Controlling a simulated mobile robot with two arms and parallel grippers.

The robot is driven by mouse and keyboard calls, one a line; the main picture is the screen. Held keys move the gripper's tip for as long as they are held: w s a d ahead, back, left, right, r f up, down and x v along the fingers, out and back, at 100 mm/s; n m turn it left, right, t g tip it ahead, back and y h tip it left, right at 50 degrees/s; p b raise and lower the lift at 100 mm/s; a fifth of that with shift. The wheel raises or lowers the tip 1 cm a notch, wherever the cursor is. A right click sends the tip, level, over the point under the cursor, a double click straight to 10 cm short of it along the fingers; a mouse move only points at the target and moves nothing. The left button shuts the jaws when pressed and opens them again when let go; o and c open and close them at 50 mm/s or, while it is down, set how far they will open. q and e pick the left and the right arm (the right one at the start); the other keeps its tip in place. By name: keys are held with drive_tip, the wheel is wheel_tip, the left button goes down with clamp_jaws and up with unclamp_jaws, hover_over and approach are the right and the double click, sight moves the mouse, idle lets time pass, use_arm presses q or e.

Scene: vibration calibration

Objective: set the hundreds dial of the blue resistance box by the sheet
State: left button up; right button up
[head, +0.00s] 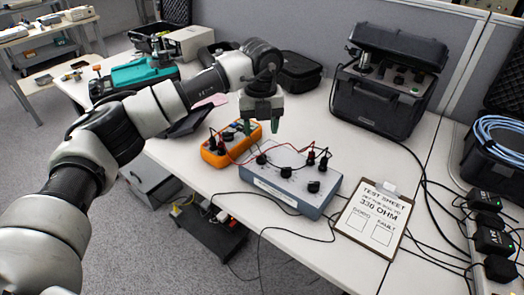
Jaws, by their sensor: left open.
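The blue resistance box (283,191) sits on the white table, with a row of black dials on its top. The leftmost dial (261,159) and the rightmost dial (313,187) show clearly; their settings are too small to read. Red and black leads are plugged in at its back right. The test sheet (372,219) lies on a clipboard right of the box and reads 330 OHM, with boxes marked GOOD and FAULT. My left gripper (261,124) is open and empty, pointing down above and behind the box's left end, apart from it. My right gripper is not in view.
An orange meter (231,144) with leads stands just left of the box. A black instrument case (384,95) stands open behind. A teal device (143,76) is at the far left. Black cables run past the clipboard. The table between box and black case is mostly clear.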

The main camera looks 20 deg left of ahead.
sight(261, 155)
use_arm(q)
wheel_tip(261, 155, down, 8)
drive_tip(key=shift+f, duration=0.4)
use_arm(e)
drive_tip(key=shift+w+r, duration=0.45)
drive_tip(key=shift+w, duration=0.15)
use_arm(q)
drive_tip(key=c, duration=0.9)
drive_tip(key=shift+c, duration=0.2)
